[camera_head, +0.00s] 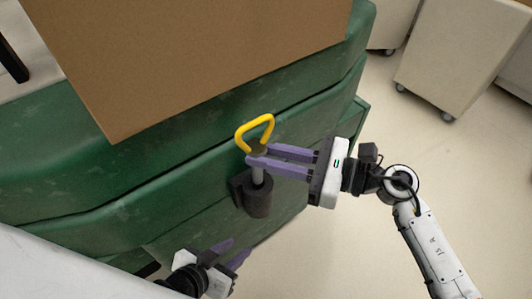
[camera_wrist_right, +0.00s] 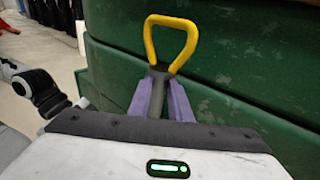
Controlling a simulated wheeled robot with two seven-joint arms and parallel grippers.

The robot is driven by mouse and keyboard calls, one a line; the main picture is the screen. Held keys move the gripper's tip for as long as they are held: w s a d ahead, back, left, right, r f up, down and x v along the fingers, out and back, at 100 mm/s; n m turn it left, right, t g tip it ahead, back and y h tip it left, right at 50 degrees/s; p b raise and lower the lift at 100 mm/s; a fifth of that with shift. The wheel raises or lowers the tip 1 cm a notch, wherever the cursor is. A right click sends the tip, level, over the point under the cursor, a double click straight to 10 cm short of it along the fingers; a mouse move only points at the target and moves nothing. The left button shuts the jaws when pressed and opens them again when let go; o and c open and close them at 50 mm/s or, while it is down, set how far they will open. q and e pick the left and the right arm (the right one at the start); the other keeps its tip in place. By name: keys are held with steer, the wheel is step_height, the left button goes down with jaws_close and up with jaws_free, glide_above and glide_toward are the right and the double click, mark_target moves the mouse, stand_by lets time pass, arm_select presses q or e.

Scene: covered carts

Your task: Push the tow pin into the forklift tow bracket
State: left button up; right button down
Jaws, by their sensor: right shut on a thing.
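The tow pin (camera_head: 254,133) has a yellow loop handle, a dark collar and a grey shaft. It stands nearly upright, its shaft running down to the dark tow bracket (camera_head: 258,200) on the side of the green forklift (camera_head: 120,215). The lower shaft end is hidden in or behind the bracket's top. My right gripper (camera_head: 254,161) is shut on the tow pin just below the handle. The yellow handle also shows in the right wrist view (camera_wrist_right: 147,38), above the purple fingers. My left gripper (camera_head: 232,252) is below the bracket, away from the pin, with its two fingers apart and empty.
A brown board or box (camera_head: 190,60) lies on top of the green body. Covered pale carts (camera_head: 462,55) on wheels stand at the upper right. The floor (camera_head: 345,250) right of the forklift is clear. A white surface (camera_head: 60,265) fills the lower left corner.

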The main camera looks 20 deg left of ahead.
arm_select(q)
steer(key=shift+f, duration=0.1)
arm_select(e)
steer(key=shift+f, duration=0.2)
steer(key=shift+f+b, duration=0.25)
steer(key=shift+b, duration=0.25)
arm_select(q)
steer(key=shift+s+a+f, duration=0.1)
steer(key=shift+s+f, duration=0.3)
steer(key=shift+f, duration=0.35)
arm_select(e)
steer(key=shift+f, duration=0.2)
arm_select(q)
steer(key=shift+f+b, duration=0.1)
steer(key=shift+b, duration=0.2)
arm_select(e)
steer(key=shift+f, duration=0.1)
arm_select(q)
steer(key=shift+w+f+b, duration=0.15)
steer(key=shift+f+b, duration=0.1)
steer(key=shift+b, duration=0.25)
arm_select(e)
steer(key=shift+f, duration=0.5)
arm_select(q)
steer(key=shift+w+b, duration=0.2)
steer(key=shift+b, duration=0.2)
arm_select(e)
steer(key=shift+f, duration=0.4)
